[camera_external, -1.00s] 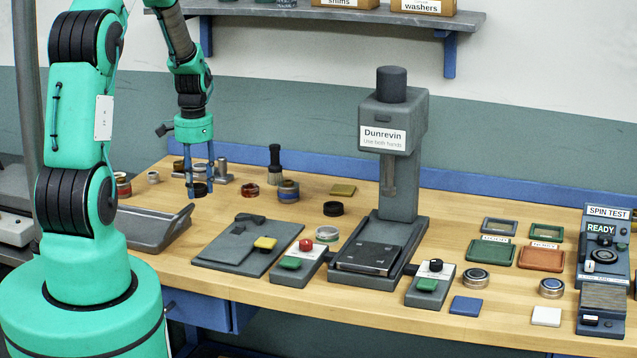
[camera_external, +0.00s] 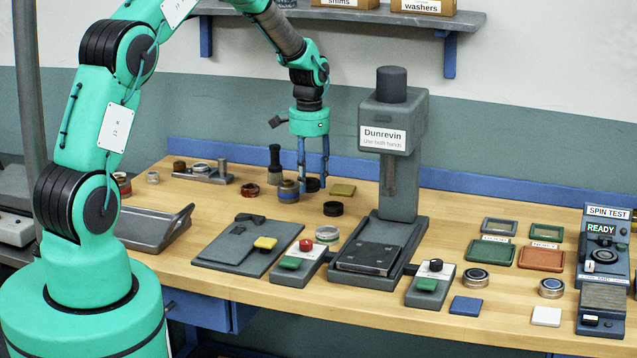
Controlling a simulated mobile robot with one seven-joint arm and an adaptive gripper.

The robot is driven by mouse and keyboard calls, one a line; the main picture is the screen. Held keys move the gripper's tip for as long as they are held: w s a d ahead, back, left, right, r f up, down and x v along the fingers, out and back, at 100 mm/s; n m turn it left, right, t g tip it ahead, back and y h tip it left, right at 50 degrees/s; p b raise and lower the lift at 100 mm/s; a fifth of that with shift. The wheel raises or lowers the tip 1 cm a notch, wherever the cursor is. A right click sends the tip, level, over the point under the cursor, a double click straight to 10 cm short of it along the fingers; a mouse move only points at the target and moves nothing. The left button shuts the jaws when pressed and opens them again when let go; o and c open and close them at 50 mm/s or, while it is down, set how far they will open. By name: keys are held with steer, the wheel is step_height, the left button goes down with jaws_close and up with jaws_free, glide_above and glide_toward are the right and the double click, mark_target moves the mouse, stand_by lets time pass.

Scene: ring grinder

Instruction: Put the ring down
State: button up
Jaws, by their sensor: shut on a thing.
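My gripper (camera_external: 313,184) hangs pointing down over the back middle of the bench, its two blue fingers shut on a dark ring (camera_external: 313,186). The ring sits low between the fingertips, partly hidden by them. I cannot tell whether it touches the bench top. Another black ring (camera_external: 333,208) lies on the bench a little in front and to the right.
A black-topped post (camera_external: 275,165) stands behind the stack. A reddish ring (camera_external: 250,190) and a grey rack (camera_external: 203,171) are to the left. The tall Dunrevin press (camera_external: 400,190) stands to the right. Bare bench (camera_external: 225,215) shows in front of the reddish ring.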

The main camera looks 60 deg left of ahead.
steer(key=shift+w+d, duration=0.1)
steer(key=shift+w, duration=0.05)
steer(key=b, duration=0.1)
glide_above(343, 188)
steer(key=shift+d+f, duration=0.15)
steer(key=shift+f, duration=0.55)
stand_by(0.4)
steer(key=shift+f, duration=1.75)
steer(key=shift+f, duration=0.15)
steer(key=o, duration=1.2)
